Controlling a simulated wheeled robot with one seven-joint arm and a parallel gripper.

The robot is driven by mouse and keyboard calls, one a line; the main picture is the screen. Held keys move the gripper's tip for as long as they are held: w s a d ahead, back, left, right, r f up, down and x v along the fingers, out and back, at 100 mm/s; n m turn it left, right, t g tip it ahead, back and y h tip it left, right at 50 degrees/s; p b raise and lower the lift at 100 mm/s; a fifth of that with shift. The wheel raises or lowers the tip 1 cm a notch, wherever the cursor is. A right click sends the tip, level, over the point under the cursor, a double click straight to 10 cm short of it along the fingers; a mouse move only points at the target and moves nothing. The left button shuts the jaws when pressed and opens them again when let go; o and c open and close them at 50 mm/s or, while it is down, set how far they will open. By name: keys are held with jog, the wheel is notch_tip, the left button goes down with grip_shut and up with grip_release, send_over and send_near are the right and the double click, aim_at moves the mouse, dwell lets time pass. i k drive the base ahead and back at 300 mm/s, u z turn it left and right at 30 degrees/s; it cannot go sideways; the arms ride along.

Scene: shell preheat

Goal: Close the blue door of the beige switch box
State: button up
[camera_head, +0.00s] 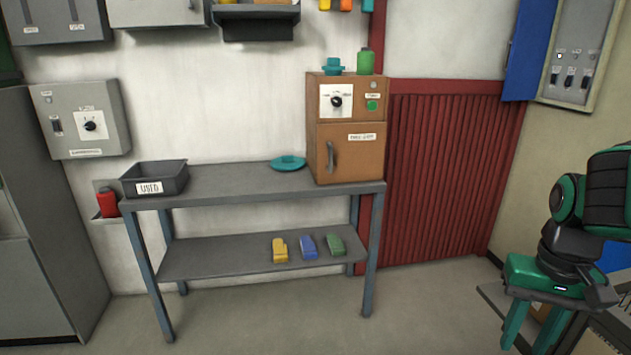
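The beige switch box (597,50) is mounted on the beige wall at the upper right, cut off by the top edge of the picture. Its front is exposed, showing several dark switches on a light panel. The blue door (527,50) stands swung open on the box's left side. My gripper (530,338) is at the lower right, well below the box and door, pointing down. Its two green fingers are apart with nothing seen between them. It touches neither the door nor the box.
A grey metal table (235,185) holds a dark bin (170,184), a teal dish (288,162) and a brown oven (349,150). A red ribbed shutter (450,170) is behind. The floor (430,310) between table and gripper is clear. Dark equipment (612,330) stands beside my gripper.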

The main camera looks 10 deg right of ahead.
aim_at(535, 18)
jog(key=i, duration=2.6)
jog(key=z, duration=1.45)
jog(key=i, duration=0.25)
jog(key=u, duration=0.2)
